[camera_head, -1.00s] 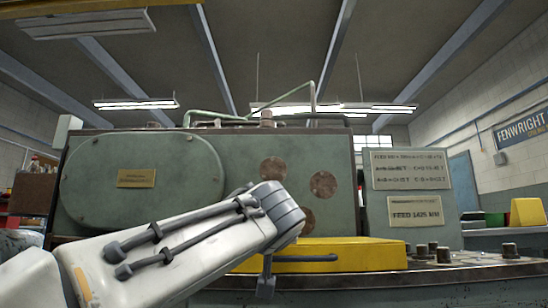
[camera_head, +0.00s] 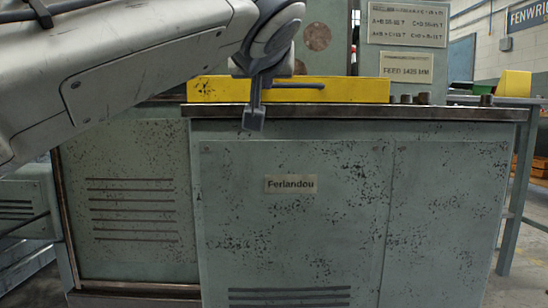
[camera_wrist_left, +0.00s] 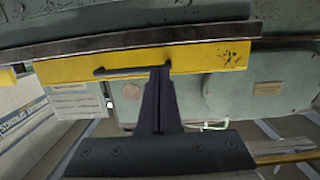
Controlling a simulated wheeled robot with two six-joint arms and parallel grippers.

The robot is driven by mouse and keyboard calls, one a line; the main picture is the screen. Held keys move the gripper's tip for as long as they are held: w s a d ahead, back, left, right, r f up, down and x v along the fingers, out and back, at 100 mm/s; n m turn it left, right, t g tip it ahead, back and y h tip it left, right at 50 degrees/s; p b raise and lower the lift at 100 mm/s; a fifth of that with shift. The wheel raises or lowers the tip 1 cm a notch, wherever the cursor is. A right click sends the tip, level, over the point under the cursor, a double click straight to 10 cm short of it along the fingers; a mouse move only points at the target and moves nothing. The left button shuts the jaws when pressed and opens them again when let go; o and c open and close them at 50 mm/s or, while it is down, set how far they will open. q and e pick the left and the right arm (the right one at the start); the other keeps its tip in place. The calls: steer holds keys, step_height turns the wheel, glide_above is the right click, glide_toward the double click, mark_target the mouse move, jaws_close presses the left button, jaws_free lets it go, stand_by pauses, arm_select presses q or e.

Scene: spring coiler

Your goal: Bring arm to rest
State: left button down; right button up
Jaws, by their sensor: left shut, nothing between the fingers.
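My left arm comes in from the left across the top of the head view. Its gripper (camera_head: 254,117) points down in front of the yellow bar (camera_head: 345,90) on the grey-green spring coiler (camera_head: 295,210). The fingers are shut with nothing between them. In the left wrist view the dark closed fingers (camera_wrist_left: 161,72) overlap the yellow bar (camera_wrist_left: 215,58), close to its dark handle (camera_wrist_left: 125,69). I cannot tell whether they touch it. My right gripper is in neither view.
The machine's cabinet front carries a "Ferlandou" plate (camera_head: 290,184) and vents. Several dark knobs stand on the ledge right of the yellow bar. A sign panel (camera_head: 407,68) stands behind. A table leg (camera_head: 513,215) is at right, with open floor beyond.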

arm_select(q)
steer(key=s+d+f+m+g+h+p, duration=0.1)
steer(key=s+f+m+g+p, duration=0.25)
steer(key=f+p, duration=0.4)
steer(key=s+d+f+m+g+p, duration=0.2)
steer(key=s+f+g+p, duration=0.25)
steer(key=f+p, duration=0.3)
steer(key=s+a+f+m+g+p, duration=0.1)
steer(key=s+a+f+g+p, duration=0.15)
steer(key=s+p, duration=0.35)
steer(key=s+a+f+g+p, duration=0.2)
steer(key=s+g+p, duration=0.1)
steer(key=s, duration=0.4)
steer(key=s+a+f+m+g+p, duration=0.1)
steer(key=s+a+f+g+p, duration=0.15)
steer(key=s+p, duration=0.35)
step_height(320, 180, up, 37)
steer(key=d+p, duration=0.1)
steer(key=p, duration=3.4)
steer(key=shift+d, duration=0.1)
